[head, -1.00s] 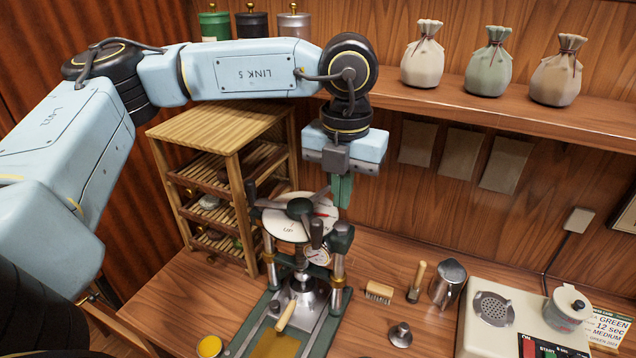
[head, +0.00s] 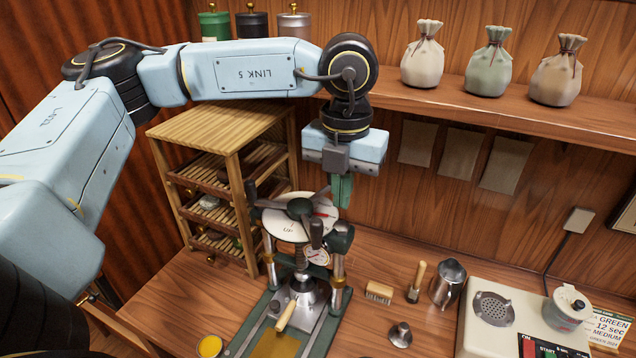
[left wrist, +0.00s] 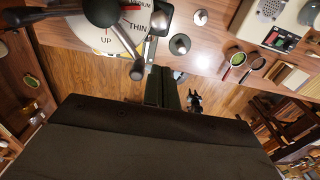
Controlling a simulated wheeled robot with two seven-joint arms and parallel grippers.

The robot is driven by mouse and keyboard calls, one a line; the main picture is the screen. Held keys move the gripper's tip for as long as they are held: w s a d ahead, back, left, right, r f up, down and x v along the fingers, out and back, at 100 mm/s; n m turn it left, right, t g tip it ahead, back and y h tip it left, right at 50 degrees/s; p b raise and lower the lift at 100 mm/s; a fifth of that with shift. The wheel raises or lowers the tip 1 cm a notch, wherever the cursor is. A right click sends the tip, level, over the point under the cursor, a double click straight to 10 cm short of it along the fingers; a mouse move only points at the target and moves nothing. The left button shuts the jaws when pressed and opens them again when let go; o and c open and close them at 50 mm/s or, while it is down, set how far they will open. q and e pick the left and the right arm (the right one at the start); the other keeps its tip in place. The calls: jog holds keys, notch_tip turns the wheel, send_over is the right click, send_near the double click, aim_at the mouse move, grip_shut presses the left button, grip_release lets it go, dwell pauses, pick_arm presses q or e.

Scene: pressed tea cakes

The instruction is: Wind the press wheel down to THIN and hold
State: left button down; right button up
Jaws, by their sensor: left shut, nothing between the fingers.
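The press (head: 340,270) stands on the wooden table, with bright columns, a small gauge (head: 316,256) and a green base. On top is a white dial (head: 284,231) with the dark press wheel (head: 299,208) above it, its spokes ending in grips. In the left wrist view the dial (left wrist: 108,30) reads UP, THIN and part of MEDIUM, with a red mark. A wheel grip (left wrist: 137,70) lies close left of my fingers. My left gripper (head: 343,203) is shut and empty, pointing down at the wheel's far right side; contact cannot be told. My right gripper is out of view.
A slatted wooden rack (head: 225,125) stands behind left of the press. A brush (head: 379,292), a metal pitcher (head: 448,284) and a cream machine (head: 480,335) lie to the right. A shelf with cloth sacks (head: 487,65) runs along the back wall.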

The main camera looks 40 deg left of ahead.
aim_at(319, 221)
pick_arm(q)
jog(key=shift+f, duration=0.15)
notch_tip(319, 221, down, 4)
jog(key=b, duration=0.4)
jog(key=shift+f, duration=0.15)
jog(key=shift+s+a, duration=0.1)
jog(key=shift+s, duration=0.05)
jog(key=shift+s+a+b, duration=0.4)
jog(key=shift+s+b, duration=0.1)
jog(key=shift+s, duration=0.1)
jog(key=shift+s+a+f+b, duration=0.1)
jog(key=shift+s+a+b, duration=0.35)
jog(key=shift+s, duration=0.4)
jog(key=shift+s+a, duration=0.4)
jog(key=shift+s, duration=0.3)
